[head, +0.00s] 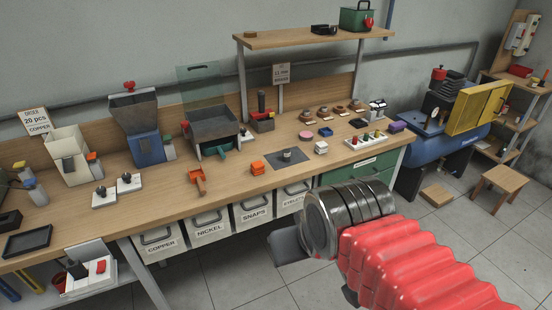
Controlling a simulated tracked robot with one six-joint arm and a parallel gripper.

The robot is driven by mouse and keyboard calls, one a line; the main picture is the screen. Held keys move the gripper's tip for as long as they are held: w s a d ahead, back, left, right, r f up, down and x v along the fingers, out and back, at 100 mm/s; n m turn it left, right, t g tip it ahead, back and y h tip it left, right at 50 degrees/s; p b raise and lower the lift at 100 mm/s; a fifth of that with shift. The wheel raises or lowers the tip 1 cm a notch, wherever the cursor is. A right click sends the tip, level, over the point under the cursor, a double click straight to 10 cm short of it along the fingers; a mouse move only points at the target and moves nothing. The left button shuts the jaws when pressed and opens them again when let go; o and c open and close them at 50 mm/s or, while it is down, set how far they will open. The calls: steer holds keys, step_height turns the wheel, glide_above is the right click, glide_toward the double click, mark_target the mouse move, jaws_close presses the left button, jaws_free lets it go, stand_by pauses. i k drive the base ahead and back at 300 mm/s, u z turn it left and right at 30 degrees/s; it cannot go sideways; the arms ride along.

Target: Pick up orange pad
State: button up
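Several small orange things lie on the long wooden workbench (225,185), and I cannot tell which is the orange pad. A flat orange block (258,168) lies near the front edge, left of a dark square mat (288,158). An orange scoop-like piece (198,181) lies further left. My gripper (318,272) is in front of the bench at lower right, apart from all of these. Its grey parts are mostly hidden behind my wrist, so its opening and any contents do not show.
A grey hopper machine (137,112) and a dark tray machine (211,125) stand at the back. A white block stack (321,147) and a tray of coloured pegs (367,140) are at right. Labelled bins (207,226) hang under the front edge.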

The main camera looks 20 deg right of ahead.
mark_target(258, 168)
steer(key=u, duration=0.15)
steer(key=i, duration=1.1)
steer(key=u, duration=0.65)
